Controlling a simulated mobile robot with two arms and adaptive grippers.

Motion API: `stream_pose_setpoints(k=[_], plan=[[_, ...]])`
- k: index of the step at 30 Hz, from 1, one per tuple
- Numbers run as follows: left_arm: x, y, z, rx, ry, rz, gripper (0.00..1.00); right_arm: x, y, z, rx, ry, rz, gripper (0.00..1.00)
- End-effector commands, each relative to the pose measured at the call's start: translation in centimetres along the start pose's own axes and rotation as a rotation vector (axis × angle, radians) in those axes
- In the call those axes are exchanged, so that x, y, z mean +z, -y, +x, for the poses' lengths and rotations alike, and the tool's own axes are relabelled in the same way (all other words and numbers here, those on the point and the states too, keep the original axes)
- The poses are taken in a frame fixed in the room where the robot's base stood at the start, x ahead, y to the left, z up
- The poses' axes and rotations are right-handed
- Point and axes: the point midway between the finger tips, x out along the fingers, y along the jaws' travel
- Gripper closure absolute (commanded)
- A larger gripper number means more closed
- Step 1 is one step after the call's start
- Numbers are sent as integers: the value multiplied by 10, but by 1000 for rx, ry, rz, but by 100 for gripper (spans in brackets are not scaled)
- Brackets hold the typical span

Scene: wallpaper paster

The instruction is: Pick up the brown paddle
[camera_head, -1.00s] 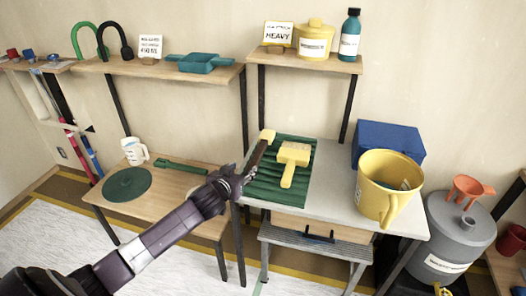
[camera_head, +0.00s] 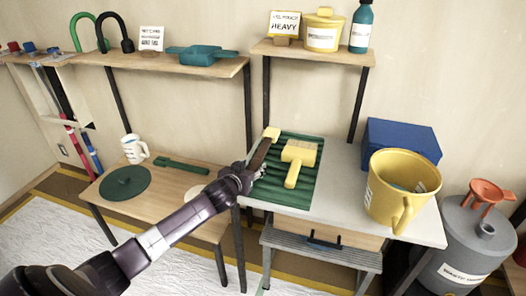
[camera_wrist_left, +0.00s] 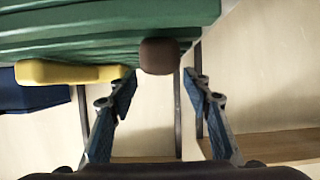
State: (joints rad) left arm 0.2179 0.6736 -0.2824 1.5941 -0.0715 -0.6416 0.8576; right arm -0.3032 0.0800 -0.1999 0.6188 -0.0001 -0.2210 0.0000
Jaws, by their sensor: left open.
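The brown paddle (camera_head: 260,153) lies at the left side of the green ribbed mat (camera_head: 311,188), with a yellow piece at its far end. My left gripper (camera_head: 254,172) is at the near end of its brown handle and partly covers it. In the left wrist view, the brown handle end (camera_wrist_left: 159,57) shows end-on between the lines of the two blue fingers, just beyond the tips of my open left gripper (camera_wrist_left: 159,76). I see no finger closed on it. My right gripper is not in view.
A yellow brush (camera_head: 297,160) lies on the mat close to the right of the paddle. A yellow bucket (camera_head: 386,200) and blue box (camera_head: 400,137) stand further right on the grey table (camera_head: 340,215). A lower wooden table (camera_head: 160,203) with a green disc (camera_head: 125,184) is left.

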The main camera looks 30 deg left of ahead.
Motion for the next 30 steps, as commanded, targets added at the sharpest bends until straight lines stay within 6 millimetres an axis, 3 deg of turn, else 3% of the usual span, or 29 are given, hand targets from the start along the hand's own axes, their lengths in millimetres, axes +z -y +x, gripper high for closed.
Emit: stream_pose_setpoints(k=[9,19,30], plan=[[1,2,36,-1,0,0,55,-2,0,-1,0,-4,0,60],[1,2,40,0,0,1,55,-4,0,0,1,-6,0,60],[1,2,40,0,0,1,96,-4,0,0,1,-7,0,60]])
